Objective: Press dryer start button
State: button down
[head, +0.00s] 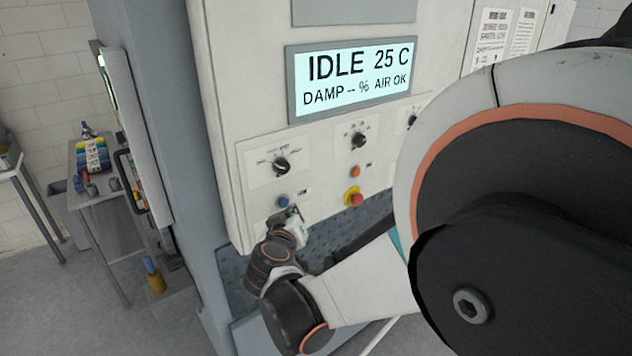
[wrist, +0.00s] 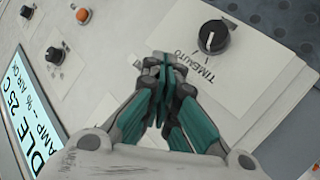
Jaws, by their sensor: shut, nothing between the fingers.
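The control panel (head: 325,145) faces me with a lit display (head: 352,78) reading "IDLE 25 C", "DAMP -- %" and "AIR OK". A blue button (head: 283,201) sits below the left knob (head: 281,165), and an orange button (head: 355,172) sits further right. No label on either is readable, so I cannot tell which one starts the dryer. My gripper (head: 293,212) is just below the blue button, close to the panel. In the wrist view its fingertips (wrist: 163,62) are together and empty, in front of a knob plate marked "TIME" and "AUTO". I cannot make out the blue button there.
A red knob on a yellow base (head: 353,199) sits below the orange button, right of my gripper. More knobs (head: 358,140) are on the panel. At left are a cart (head: 100,188) with bottles and a yellow container (head: 154,277). My arm covers the right side.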

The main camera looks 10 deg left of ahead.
jog(key=shift+a, duration=0.1)
dwell(0.5)
jog(key=shift+w+a, duration=0.25)
jog(key=shift+w+a+b, duration=0.35)
jog(key=shift+b, duration=0.05)
dwell(0.9)
dwell(0.4)
jog(key=shift+s+d, duration=0.6)
jog(key=shift+d, duration=0.1)
jog(key=shift+s+d+b, duration=0.65)
jog(key=shift+s+d, duration=1.05)
jog(key=shift+d, duration=0.2)
